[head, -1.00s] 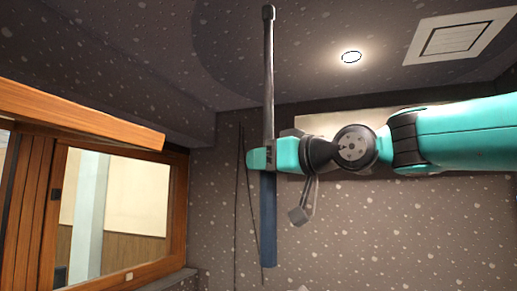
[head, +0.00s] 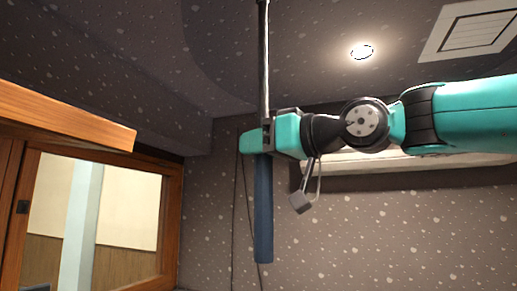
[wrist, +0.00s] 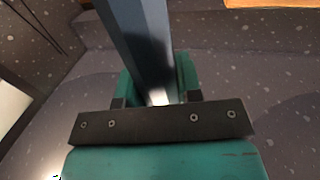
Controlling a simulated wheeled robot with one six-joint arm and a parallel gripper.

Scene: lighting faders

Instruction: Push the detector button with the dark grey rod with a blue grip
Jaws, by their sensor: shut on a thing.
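The rod stands close to upright in the head view. Its blue grip (head: 264,210) hangs below the jaws and its dark grey shaft (head: 263,70) runs up toward the ceiling. The shaft's upper tip is cut off by the top edge of the head view. The wrist view also shows my gripper (wrist: 157,92), with the blue grip (wrist: 138,40) between its fingers. I cannot see the detector or its button in either view.
The speckled ceiling holds a lit round lamp (head: 361,51) and a square vent (head: 478,31) at right. A pale long unit (head: 440,166) is on the wall behind my arm. A wooden beam (head: 65,122) and a wood-framed window (head: 125,215) are at left.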

